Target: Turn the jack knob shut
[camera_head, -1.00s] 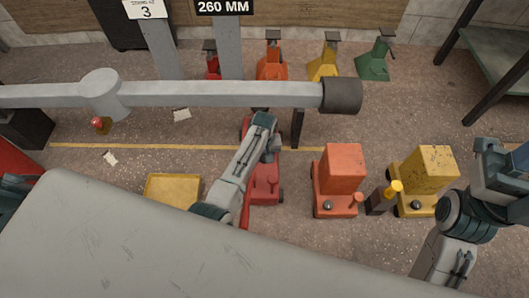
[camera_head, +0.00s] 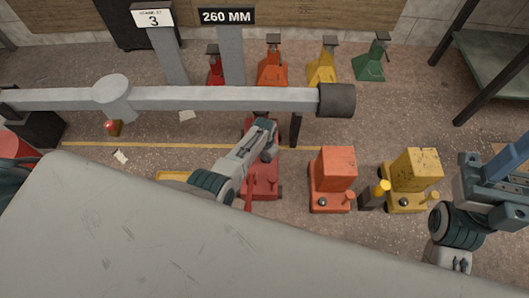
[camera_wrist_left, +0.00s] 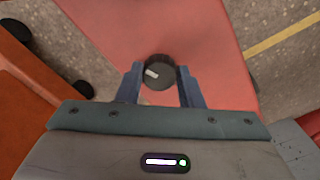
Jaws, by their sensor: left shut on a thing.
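The red jack (camera_head: 262,185) stands on the floor in the middle of the head view, partly hidden by my left arm. Its black round knob (camera_wrist_left: 158,72) with a white mark shows in the left wrist view, against the red body. My left gripper (camera_wrist_left: 158,84) is shut on the knob, one blue finger on each side. In the head view, my arm hides the knob and the fingertips.
A grey beam (camera_head: 220,99) with a dark end crosses behind the red jack. An orange jack (camera_head: 333,175) and a yellow jack (camera_head: 412,178) stand to its right, with a small dark post (camera_head: 370,197) between them. Several smaller stands line the back.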

